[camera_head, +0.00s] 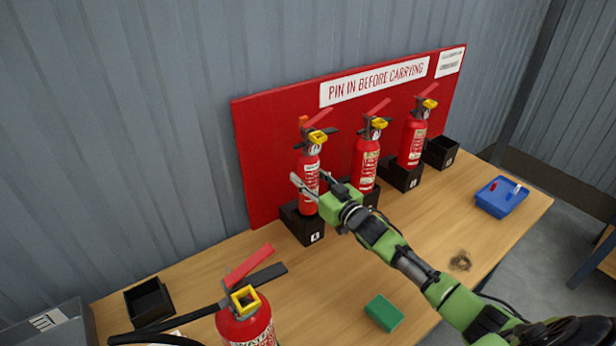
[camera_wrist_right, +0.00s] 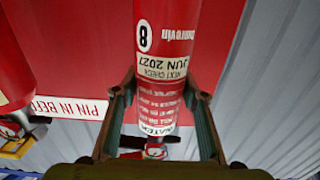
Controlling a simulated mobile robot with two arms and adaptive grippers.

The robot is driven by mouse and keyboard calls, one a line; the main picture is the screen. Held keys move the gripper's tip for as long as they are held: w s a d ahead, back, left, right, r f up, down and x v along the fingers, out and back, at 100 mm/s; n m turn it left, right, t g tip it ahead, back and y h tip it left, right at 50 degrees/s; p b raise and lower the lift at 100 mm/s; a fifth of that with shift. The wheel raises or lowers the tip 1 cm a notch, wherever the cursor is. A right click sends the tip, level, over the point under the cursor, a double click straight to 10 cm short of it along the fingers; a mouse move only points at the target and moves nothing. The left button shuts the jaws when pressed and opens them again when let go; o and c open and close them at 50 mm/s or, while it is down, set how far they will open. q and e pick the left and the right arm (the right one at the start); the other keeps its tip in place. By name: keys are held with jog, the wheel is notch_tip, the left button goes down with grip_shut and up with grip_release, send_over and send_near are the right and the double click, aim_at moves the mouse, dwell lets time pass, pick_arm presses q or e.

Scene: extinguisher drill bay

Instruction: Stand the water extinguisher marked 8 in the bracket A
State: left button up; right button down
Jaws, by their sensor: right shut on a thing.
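The red water extinguisher marked 8 (camera_wrist_right: 165,45) is between the fingers of my right gripper (camera_wrist_right: 160,100), which is shut on its body. The head view shows this extinguisher (camera_head: 308,172) upright at the left end of the back row, with my right gripper (camera_head: 318,188) across its lower body. Its base is at a black bracket (camera_head: 300,231) with a small white label that I cannot read for sure. I cannot tell whether the base rests on the bracket's floor. My left gripper is not in view.
Two more extinguishers (camera_head: 366,160) (camera_head: 413,140) stand in brackets to the right. An empty black bracket (camera_head: 440,152) is at the far right, another (camera_head: 148,301) at left. A large extinguisher (camera_head: 244,325) stands in front. A green block (camera_head: 384,312) and blue tray (camera_head: 501,197) lie right.

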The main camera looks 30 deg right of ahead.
jog(key=shift+r+p, duration=0.4)
jog(key=shift+r, duration=0.1)
dwell(0.7)
jog(key=shift+f+b, duration=2)
jog(key=shift+f, duration=0.7)
dwell(1.3)
jog(key=c, duration=1.2)
grip_release()
jog(key=shift+s, duration=0.15)
jog(key=shift+f, duration=0.15)
jog(key=shift+f, duration=0.4)
jog(key=s, duration=0.4)
jog(key=s+d, duration=0.1)
jog(key=s, duration=0.7)
jog(key=shift+d+r, duration=0.3)
jog(key=shift+r, duration=0.1)
